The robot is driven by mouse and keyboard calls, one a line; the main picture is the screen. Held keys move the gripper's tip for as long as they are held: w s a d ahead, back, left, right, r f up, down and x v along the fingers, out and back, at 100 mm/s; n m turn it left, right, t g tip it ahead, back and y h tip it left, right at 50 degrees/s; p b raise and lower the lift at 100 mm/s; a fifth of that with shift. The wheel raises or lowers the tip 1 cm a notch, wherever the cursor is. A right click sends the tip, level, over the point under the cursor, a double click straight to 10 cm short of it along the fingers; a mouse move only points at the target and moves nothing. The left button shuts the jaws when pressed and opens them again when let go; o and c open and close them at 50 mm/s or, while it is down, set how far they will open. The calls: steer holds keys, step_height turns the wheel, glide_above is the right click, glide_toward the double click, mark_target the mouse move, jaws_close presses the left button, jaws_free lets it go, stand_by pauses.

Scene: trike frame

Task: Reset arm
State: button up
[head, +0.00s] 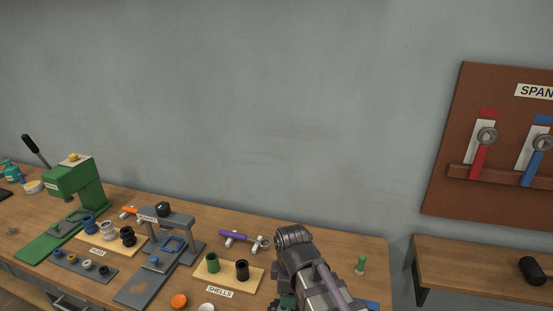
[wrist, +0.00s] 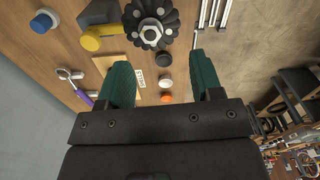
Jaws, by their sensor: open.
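My gripper (wrist: 160,62) is open in the wrist view, with its two green fingers wide apart and nothing between them touching either one. It is above the wooden bench, pointing down at it. In the head view my grey arm covers the bench's front right part, and the fingers are mostly hidden behind it.
The bench (head: 330,240) holds a green press (head: 85,185), a grey press (head: 165,220), a shells board (head: 225,285) and a purple tool (head: 236,238). A green peg (head: 360,265) stands right of my arm. In the wrist view a dark lobed knob (wrist: 150,12) is ahead.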

steer(key=s+d+f+m+b, duration=0.1)
steer(key=d+f+m+b, duration=0.1)
steer(key=d+m, duration=0.4)
steer(key=s+d+f+m+b, duration=0.2)
steer(key=d+f+m+b, duration=0.1)
steer(key=d+m, duration=0.4)
steer(key=f+m, duration=0.1)
steer(key=m, duration=0.2)
steer(key=shift+s+d, duration=0.15)
steer(key=shift+d, duration=0.15)
